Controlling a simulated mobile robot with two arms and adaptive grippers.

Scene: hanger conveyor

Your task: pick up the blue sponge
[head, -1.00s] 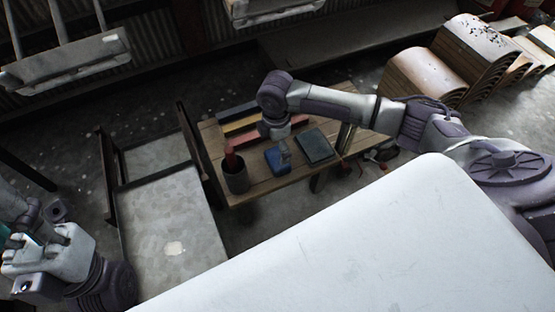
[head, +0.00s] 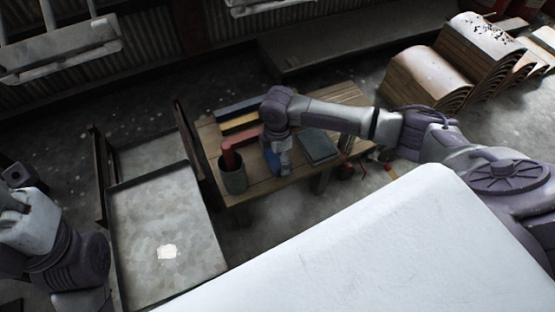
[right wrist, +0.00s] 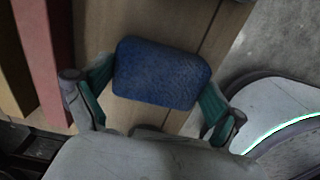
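The blue sponge (right wrist: 162,72) lies on the wooden table (right wrist: 205,45), seen clearly in the right wrist view. In the head view the sponge (head: 271,161) is partly hidden by my right gripper (head: 282,152), which points down at it. In the right wrist view my right gripper (right wrist: 158,82) is open. Its two green-padded fingers stand on either side of the sponge. A small gap shows at the left finger; the right finger is very close to the sponge, and I cannot tell if it touches. My left arm is at the lower left of the head view; its gripper is not visible.
A dark flat book-like object (head: 318,147) lies to the right. Colored bars, including a yellow one (head: 238,122), lie behind. A grey tray-like surface (head: 165,215) is left of the table.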

